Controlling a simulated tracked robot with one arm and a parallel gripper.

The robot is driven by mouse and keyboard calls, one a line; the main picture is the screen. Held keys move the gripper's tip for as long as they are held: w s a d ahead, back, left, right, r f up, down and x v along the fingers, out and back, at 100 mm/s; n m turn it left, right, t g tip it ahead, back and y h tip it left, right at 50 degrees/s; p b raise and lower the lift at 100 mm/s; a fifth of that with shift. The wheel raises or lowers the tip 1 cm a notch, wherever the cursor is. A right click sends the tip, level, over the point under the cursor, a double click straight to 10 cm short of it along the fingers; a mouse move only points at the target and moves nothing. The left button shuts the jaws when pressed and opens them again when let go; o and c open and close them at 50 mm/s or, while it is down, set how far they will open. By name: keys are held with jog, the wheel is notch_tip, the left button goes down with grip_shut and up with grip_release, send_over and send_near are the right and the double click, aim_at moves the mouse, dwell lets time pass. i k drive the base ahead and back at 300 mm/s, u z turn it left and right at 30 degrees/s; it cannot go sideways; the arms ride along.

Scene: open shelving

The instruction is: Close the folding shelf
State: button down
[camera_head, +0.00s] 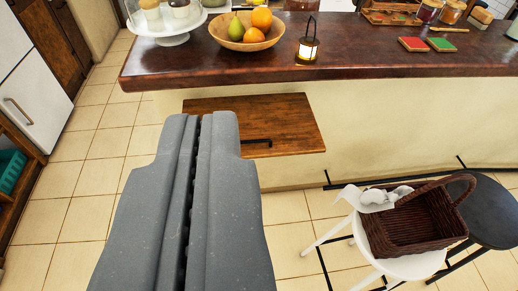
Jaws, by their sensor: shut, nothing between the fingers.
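The folding shelf (290,118) is a brown wooden board sticking out from the cream side of the counter, below the dark countertop. It looks about level, with a small black handle (257,142) on its top near the front edge. My gripper (207,118) is grey and large in the middle of the view, its two fingers shut together with nothing between them. Its tip overlaps the left part of the shelf in the picture and hides that part. I cannot tell whether it touches the shelf.
The countertop (400,67) holds a wooden fruit bowl (245,42), a small lit lantern (308,46) and a white cake stand (168,38). At right, a white stool (408,268) bears a wicker basket (415,230) beside a black stool (490,215). Tiled floor at left is clear.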

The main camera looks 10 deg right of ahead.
aim_at(271, 125)
jog(key=u, duration=0.05)
jog(key=i, duration=1)
jog(key=z, duration=0.05)
